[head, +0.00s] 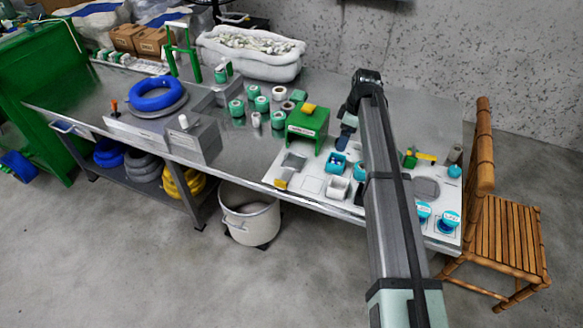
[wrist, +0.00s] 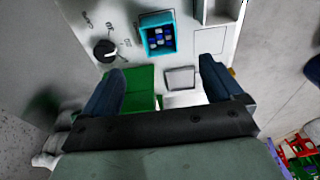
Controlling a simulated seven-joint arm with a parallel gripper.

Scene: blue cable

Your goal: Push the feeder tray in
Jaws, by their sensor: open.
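The feeder is a green box (head: 307,122) with a yellow piece on top, standing on a white panel. My gripper (head: 346,138) is to the right of the green box, above the panel. In the wrist view my gripper (wrist: 162,70) is open and empty, its two blue fingers wide apart. The green box (wrist: 130,85) shows beside and behind the left finger. I cannot make out the tray there; the gripper body covers the lower part.
A teal bin with blue cubes (wrist: 157,35), a black knob (wrist: 105,51) and a white bin (head: 338,188) are close by on the panel (head: 311,186). Green-and-white rolls (head: 262,103) stand left of the feeder. A bamboo chair (head: 505,230) is at the right.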

